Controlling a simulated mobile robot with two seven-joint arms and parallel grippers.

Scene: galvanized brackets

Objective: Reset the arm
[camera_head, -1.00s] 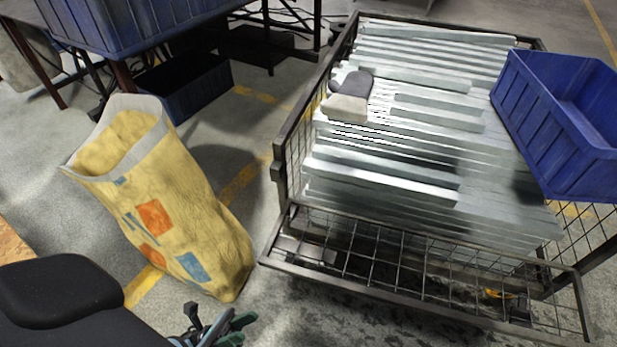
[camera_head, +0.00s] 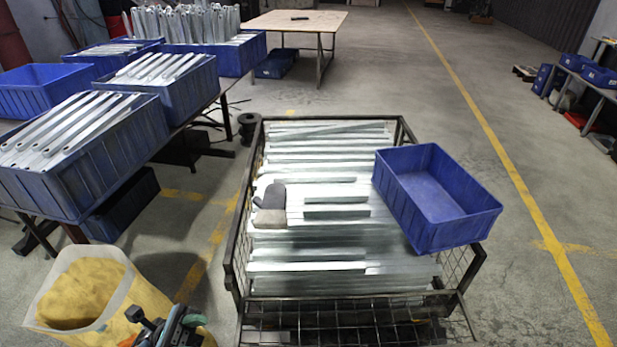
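A dark gripper with teal parts (camera_head: 168,328), which I take to be my left one, shows at the bottom edge, left of the middle. It is in front of the yellow sack (camera_head: 85,290) and covers part of its right side. The gripper is cut off by the frame, and I cannot tell whether its fingers are open or shut. No object shows clearly in it. My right gripper is not in view.
A wire cart (camera_head: 240,215) holds stacked galvanized brackets (camera_head: 310,265), with gloves (camera_head: 270,205) and an empty blue bin (camera_head: 440,205) on top. Blue bins of brackets (camera_head: 95,165) stand on a table at left. The floor right of the cart is clear.

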